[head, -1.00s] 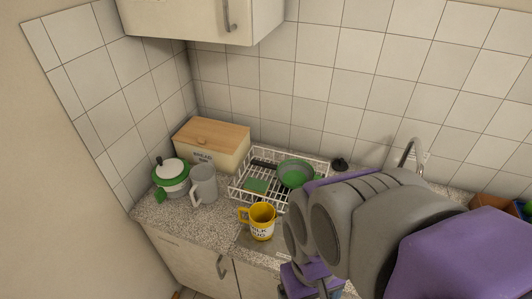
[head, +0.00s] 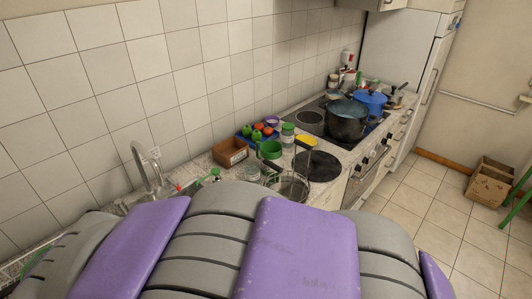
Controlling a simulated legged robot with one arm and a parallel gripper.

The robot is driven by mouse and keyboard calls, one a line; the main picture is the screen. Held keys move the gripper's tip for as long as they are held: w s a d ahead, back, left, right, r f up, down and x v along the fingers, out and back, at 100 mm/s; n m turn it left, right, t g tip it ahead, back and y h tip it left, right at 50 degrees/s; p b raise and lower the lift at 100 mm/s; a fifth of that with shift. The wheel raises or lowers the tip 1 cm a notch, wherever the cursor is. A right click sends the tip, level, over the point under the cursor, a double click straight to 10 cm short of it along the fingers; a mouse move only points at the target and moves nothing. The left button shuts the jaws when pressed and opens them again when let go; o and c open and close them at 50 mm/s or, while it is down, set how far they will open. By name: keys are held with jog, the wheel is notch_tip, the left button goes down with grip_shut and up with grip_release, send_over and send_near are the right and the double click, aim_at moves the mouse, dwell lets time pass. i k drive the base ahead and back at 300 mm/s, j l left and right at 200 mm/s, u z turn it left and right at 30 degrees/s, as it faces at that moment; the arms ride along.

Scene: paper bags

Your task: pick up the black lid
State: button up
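A flat, round black thing (head: 322,168), which looks like the black lid, lies on the counter near its front edge, just left of the stove. A dark loop at its back may be its handle; I cannot tell for sure. My grey and purple arm fills the bottom of the head view. My gripper is not in view, so its state and what it may hold are hidden.
A wire basket (head: 290,187), a green-topped pot (head: 270,151), a jar (head: 287,134) and a brown box (head: 230,152) crowd the counter left of the black thing. A dark pot (head: 346,122) and a blue pot (head: 371,103) stand on the stove.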

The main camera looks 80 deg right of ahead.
aim_at(324, 167)
jog(key=z, duration=3.1)
